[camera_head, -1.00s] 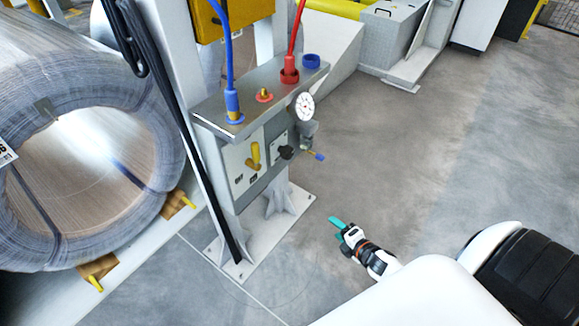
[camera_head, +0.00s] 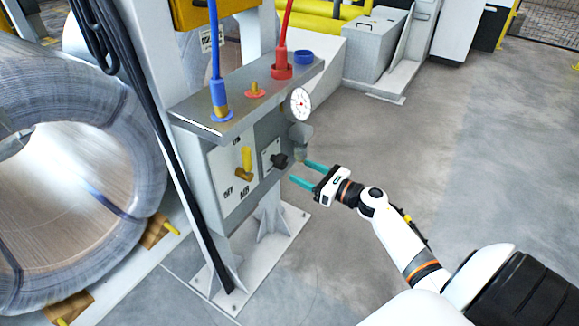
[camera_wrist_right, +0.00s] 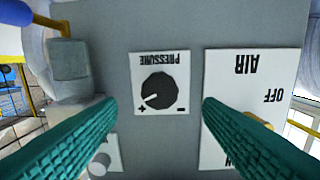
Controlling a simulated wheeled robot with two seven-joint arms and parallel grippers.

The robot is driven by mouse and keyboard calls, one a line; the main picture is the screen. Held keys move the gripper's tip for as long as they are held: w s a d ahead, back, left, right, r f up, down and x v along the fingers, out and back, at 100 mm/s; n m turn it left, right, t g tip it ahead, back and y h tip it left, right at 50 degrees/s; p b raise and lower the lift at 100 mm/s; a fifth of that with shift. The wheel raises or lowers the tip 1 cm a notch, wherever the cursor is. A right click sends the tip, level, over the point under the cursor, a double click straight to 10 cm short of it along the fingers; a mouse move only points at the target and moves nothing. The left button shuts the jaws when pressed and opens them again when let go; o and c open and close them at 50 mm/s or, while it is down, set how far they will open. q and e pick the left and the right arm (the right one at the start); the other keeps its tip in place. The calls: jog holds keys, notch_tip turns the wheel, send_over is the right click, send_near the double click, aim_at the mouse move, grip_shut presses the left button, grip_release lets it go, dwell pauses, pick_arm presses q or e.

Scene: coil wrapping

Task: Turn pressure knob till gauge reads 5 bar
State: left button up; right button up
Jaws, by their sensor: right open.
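The black pressure knob (camera_head: 279,161) sits on a white plate on the front of the grey control box. In the right wrist view the knob (camera_wrist_right: 159,91) shows with the word PRESSURE upside down and plus and minus marks. The round white gauge (camera_head: 300,104) stands at the box's right end; its reading is too small to tell. My right gripper (camera_head: 304,174) is open, its teal fingers pointing at the box just right of and below the knob. In the wrist view the fingers (camera_wrist_right: 160,122) lie apart on either side of the knob, not touching it. My left gripper is not in view.
A yellow air lever (camera_head: 245,160) sits left of the knob. A grey filter bowl (camera_head: 300,136) hangs under the gauge, close to the right fingers. Blue and red hoses rise from the box top. A large wire coil (camera_head: 75,180) stands left. Floor at right is clear.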

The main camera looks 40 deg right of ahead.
aim_at(285, 163)
jog(key=x, duration=0.5)
jog(key=shift+w+a, duration=0.1)
jog(key=shift+w, duration=0.15)
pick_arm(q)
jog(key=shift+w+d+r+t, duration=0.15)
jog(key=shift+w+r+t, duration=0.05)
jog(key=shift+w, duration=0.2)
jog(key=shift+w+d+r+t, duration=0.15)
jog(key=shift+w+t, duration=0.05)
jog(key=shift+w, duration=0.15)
pick_arm(e)
jog(key=c, duration=1)
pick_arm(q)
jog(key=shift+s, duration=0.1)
